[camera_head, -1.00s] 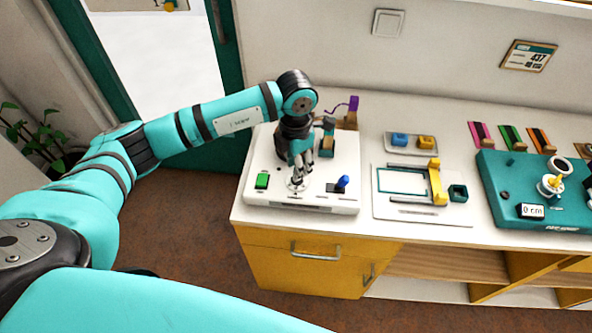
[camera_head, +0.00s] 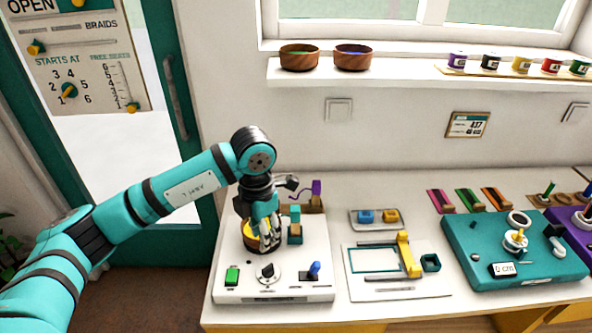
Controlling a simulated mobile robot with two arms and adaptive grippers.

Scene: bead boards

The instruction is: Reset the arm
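My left arm comes in from the left, and its gripper (camera_head: 266,232) points down over the back left part of a white board (camera_head: 299,245). The fingers are in front of a dark round dish with yellow in it (camera_head: 249,236) and hide part of it. I cannot tell whether the fingers touch the dish or how far apart they are. In front of the gripper on the board are a dark dial (camera_head: 267,272), a green switch (camera_head: 232,275) and a blue-knobbed lever (camera_head: 313,270). My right gripper is not in view.
To the right lie a white board with a yellow slider (camera_head: 408,255), a small tray with blue and yellow blocks (camera_head: 378,228), and a teal board with a dial (camera_head: 515,250). Two wooden bowls (camera_head: 300,57) stand on the shelf above. A teal door is at left.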

